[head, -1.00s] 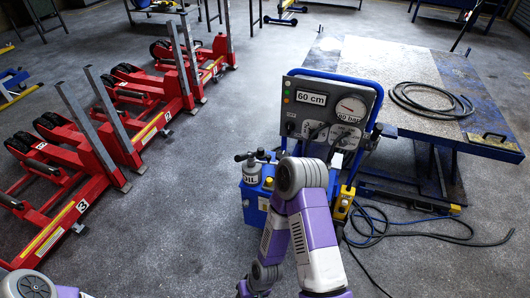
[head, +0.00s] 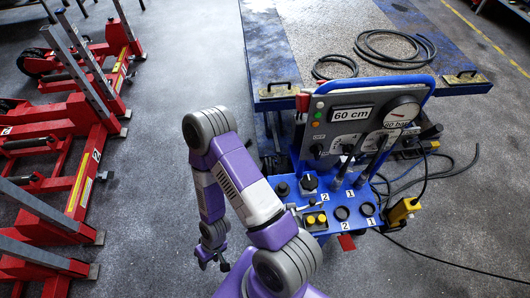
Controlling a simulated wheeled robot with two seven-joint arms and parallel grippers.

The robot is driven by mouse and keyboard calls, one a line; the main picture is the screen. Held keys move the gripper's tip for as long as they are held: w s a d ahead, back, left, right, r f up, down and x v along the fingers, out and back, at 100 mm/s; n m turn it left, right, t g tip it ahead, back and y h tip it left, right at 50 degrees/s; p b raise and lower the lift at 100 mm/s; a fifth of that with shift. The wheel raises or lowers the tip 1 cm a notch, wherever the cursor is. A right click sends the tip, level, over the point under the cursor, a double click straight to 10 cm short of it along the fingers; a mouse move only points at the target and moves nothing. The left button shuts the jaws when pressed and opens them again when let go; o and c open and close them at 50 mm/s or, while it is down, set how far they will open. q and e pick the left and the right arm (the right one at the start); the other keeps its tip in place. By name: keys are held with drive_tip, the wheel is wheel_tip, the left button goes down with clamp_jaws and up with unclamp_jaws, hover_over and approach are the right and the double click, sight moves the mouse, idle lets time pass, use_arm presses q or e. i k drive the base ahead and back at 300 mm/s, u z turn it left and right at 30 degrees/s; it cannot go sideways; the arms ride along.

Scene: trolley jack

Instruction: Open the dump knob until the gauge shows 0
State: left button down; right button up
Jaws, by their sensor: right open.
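The pump unit has an upright grey panel (head: 330,135) above a blue console (head: 330,232). The round gauge (head: 402,108) is at the panel's top right, with a red needle and a label that seems to read 80 bar. Its exact reading is too small to tell. Several black knobs sit on the console: one at the back left (head: 282,188), one on a white plate (head: 308,182), and two near the labels 2 (head: 341,213) and 1 (head: 367,209). I cannot tell which is the dump knob. My right gripper (head: 214,264) is open, low and left of the console, touching nothing.
A display (head: 351,114) reads 60 cm. A blue-framed platform (head: 276,60) with a coiled hose (head: 395,48) stands behind. Red lifting columns (head: 85,150) stand left. Cables lie right. Floor between is clear.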

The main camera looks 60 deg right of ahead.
sight(309, 182)
drive_tip(key=i, duration=1.25)
drive_tip(key=z, duration=2.25)
